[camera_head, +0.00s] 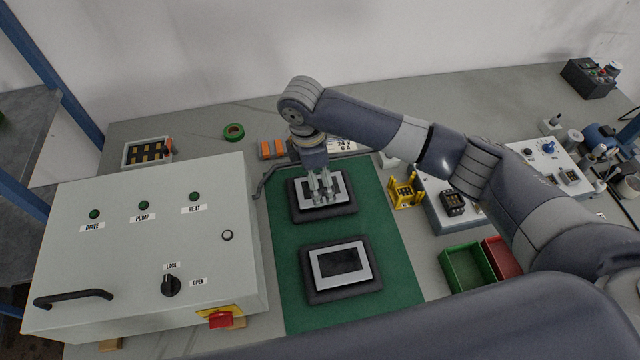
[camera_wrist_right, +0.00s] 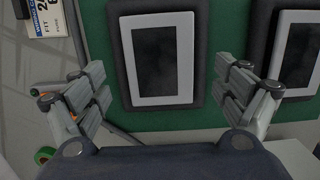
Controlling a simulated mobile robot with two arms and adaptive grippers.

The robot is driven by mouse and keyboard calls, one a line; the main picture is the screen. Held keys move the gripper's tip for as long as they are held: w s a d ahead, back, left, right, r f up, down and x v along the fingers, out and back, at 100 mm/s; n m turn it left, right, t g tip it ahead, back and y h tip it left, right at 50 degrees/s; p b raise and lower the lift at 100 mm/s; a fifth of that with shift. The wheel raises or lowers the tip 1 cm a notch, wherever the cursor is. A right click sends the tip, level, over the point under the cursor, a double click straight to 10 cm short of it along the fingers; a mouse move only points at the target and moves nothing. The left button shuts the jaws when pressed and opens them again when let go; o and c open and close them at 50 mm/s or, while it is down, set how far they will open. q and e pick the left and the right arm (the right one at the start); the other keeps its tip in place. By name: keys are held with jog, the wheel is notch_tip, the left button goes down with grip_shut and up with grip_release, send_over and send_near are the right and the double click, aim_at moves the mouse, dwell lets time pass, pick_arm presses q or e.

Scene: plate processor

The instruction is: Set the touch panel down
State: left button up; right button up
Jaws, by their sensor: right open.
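Two touch panels with light grey frames and dark screens lie flat on black pads on a green mat (camera_head: 400,255). The far touch panel (camera_head: 337,187) sits on the far pad (camera_head: 347,210). The near touch panel (camera_head: 328,264) sits on the near pad (camera_head: 372,286). My right gripper (camera_head: 322,200) is open over the far panel and hides part of it. In the right wrist view the far panel (camera_wrist_right: 162,60) lies between and beyond the spread fingers (camera_wrist_right: 165,88), with nothing held. The other panel (camera_wrist_right: 300,50) shows partly at the right edge. My left gripper is not in view.
A grey control box (camera_head: 140,255) with a handle and switches stands left of the mat. A yellow holder (camera_head: 405,192), a green bin (camera_head: 465,270) and a red bin (camera_head: 502,257) are on the right. Green tape (camera_head: 234,132) lies behind.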

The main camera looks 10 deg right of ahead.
notch_tip(320, 180, up, 9)
jog(key=a+b, duration=0.1)
jog(key=shift+f, duration=0.15)
jog(key=shift+a, duration=0.1)
